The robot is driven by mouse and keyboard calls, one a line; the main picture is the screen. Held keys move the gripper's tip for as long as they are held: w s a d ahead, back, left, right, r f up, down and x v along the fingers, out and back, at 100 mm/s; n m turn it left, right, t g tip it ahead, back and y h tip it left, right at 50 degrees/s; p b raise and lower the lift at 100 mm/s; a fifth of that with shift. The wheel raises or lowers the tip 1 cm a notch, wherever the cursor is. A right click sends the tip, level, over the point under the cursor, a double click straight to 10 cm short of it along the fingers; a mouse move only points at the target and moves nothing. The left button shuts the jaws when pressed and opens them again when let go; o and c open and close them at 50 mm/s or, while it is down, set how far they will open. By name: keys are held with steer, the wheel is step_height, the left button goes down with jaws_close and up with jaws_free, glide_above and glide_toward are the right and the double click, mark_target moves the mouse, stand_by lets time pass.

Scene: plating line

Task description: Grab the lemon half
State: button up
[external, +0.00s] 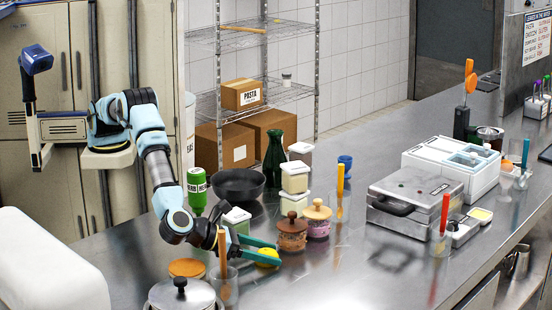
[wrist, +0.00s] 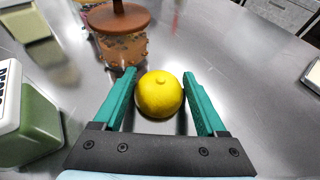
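The yellow lemon half (wrist: 160,94) sits on the steel counter between the two green fingers of my gripper (wrist: 160,92) in the wrist view. The fingers are spread, with a narrow gap on the left side of the lemon; the right finger is close to it, and I cannot tell if it touches. In the external view the lemon (external: 267,257) shows between the green fingers of my gripper (external: 272,252), low over the counter, partly covered by the near finger.
A brown lidded jar (external: 292,234) stands just beyond the fingertips, also in the wrist view (wrist: 122,40). A green-and-white container (wrist: 30,120) is at left. A pot with a steel lid (external: 181,294) and a glass with an orange-handled utensil (external: 224,286) stand near my wrist. Counter right of the lemon is clear.

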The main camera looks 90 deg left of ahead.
steer(key=c, duration=0.9)
steer(key=shift+c, duration=0.2)
steer(key=shift+r, duration=0.1)
